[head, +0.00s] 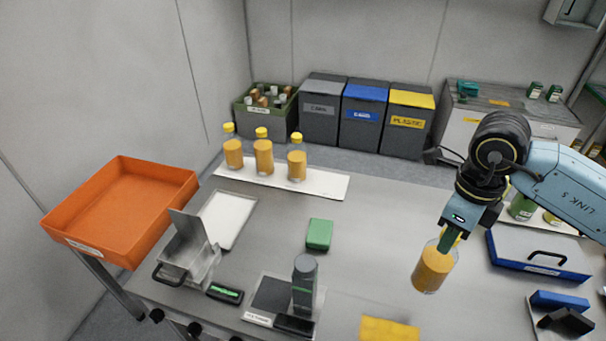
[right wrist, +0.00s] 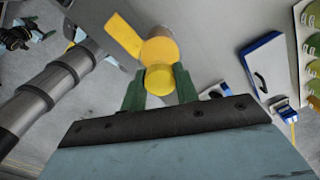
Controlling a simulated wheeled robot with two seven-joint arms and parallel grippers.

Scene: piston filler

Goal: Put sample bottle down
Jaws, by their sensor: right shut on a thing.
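The sample bottle (head: 434,268) is clear with orange contents and hangs tilted below my right gripper (head: 449,238). In the right wrist view, the green fingers of my right gripper (right wrist: 159,88) are shut on both sides of its yellow cap (right wrist: 159,79). In the head view the bottle shows over the right part of the steel table (head: 372,270); I cannot tell whether its base touches the table. Several like bottles (head: 263,156) with yellow caps stand upright on a white mat (head: 320,184) at the back left.
A yellow pad (head: 388,330) lies at the front edge. A blue case (head: 540,255) is right of the bottle. A dark grey upright device (head: 304,280) and a green block (head: 319,234) stand left. An orange tray (head: 120,205) is far left. Table between block and bottle is clear.

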